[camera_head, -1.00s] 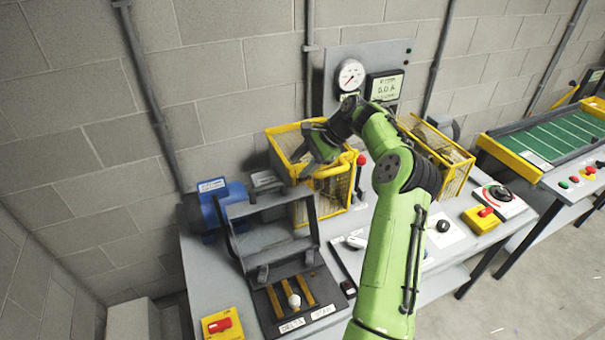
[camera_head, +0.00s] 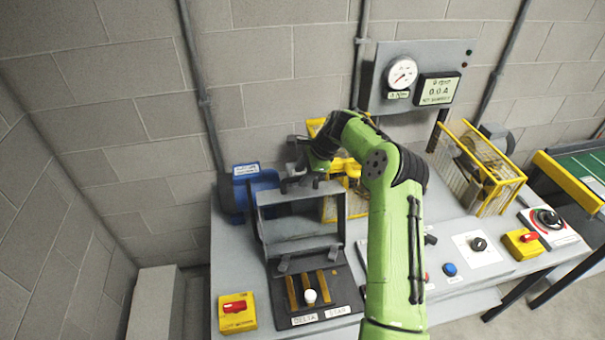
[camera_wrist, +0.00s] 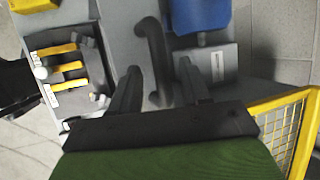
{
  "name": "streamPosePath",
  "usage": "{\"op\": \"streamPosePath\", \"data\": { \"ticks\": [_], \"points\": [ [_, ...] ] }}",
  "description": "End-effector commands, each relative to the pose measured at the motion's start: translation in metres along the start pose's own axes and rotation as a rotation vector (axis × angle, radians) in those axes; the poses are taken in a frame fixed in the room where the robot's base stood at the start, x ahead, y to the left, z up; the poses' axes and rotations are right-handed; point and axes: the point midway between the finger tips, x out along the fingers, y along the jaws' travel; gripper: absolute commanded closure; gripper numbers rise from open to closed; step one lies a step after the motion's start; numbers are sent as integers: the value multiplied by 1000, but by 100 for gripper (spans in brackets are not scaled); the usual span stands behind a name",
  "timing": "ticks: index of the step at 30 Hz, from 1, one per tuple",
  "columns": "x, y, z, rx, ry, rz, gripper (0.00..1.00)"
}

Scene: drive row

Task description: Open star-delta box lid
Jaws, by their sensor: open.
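The star-delta box (camera_head: 284,318) is a dark base on the bench's left half, with brassy bars, a white knob and DELTA and STAR labels. Its grey framed lid (camera_head: 306,246) stands raised at the back of the base; the bars and knob are uncovered. In the wrist view the box (camera_wrist: 48,62) is at the left, and a dark curved handle (camera_wrist: 152,55) lies between the finger lines. My gripper (camera_head: 303,183) is at the lid's top edge, fingers apart. It also shows in the wrist view (camera_wrist: 160,82). I cannot tell whether the fingers touch the handle.
A blue motor (camera_head: 250,190) stands left of the lid. A yellow guard cage (camera_head: 335,205) is just behind my arm, its mesh (camera_wrist: 285,122) close at the wrist view's right. Another cage (camera_head: 480,168) stands right.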

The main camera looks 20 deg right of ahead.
Motion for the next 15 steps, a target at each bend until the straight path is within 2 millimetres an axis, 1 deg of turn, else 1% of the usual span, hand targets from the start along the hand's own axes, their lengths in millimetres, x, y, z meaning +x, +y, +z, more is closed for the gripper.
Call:
{"op": "streamPosePath", "data": {
  "ticks": [3, 10, 11, 15],
  "points": [
    [9, 0, 0, 1, 1, -1, 54],
    [11, 0, 0, 0, 1, -2, 54],
    [11, 0, 0, 0, 1, -2, 55],
    [11, 0, 0, 0, 1, -2, 77]
  ]
}}
